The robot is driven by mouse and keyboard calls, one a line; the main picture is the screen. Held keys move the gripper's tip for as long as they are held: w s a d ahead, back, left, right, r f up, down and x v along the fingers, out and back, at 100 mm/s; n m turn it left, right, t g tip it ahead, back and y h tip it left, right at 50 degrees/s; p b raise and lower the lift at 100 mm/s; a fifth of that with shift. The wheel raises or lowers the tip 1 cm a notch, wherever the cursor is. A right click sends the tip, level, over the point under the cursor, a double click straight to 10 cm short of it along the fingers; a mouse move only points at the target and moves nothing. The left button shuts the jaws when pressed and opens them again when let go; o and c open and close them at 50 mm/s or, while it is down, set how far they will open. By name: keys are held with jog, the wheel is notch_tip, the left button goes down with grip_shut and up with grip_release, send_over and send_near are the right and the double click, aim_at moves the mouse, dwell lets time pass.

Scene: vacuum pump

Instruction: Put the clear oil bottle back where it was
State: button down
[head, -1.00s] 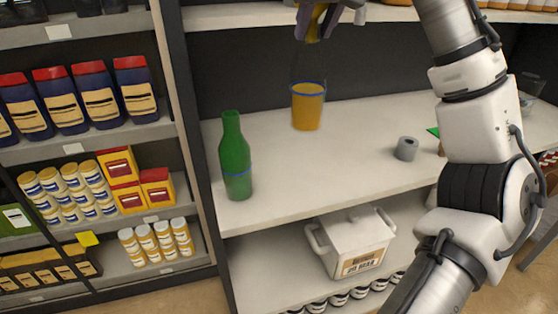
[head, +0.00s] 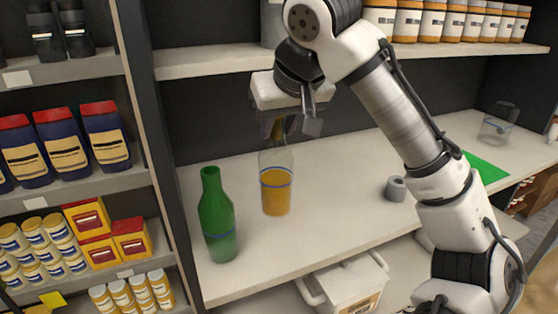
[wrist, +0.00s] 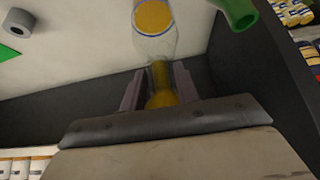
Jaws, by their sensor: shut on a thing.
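The clear oil bottle (head: 276,190) holds amber oil in its lower part and has a blue ring around it. It is upright over the middle shelf, right of the green bottle; I cannot tell whether its base touches the shelf. My gripper (head: 283,128) is above it, shut on its neck. In the wrist view the clear bottle (wrist: 155,40) extends away from between the two fingers (wrist: 160,90), with oil colour also at the neck. A bright green flat patch (head: 486,168) lies on the shelf at the right.
The green bottle (head: 217,215) stands close on the left. A grey roll (head: 396,189) lies to the right, and a clear container (head: 497,125) stands farther right. The upper shelf (head: 200,62) overhangs behind. Shelf surface between bottle and roll is clear.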

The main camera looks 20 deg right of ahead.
aim_at(282, 155)
jog(key=shift+f, duration=3.5)
jog(key=shift+f, duration=0.15)
jog(key=c, duration=1)
grip_release()
jog(key=shift+c, duration=0.2)
jog(key=shift+r+p, duration=0.25)
jog(key=shift+p, duration=0.05)
jog(key=b+v, duration=0.2)
jog(key=v, duration=0.9)
jog(key=shift+s+r, duration=0.3)
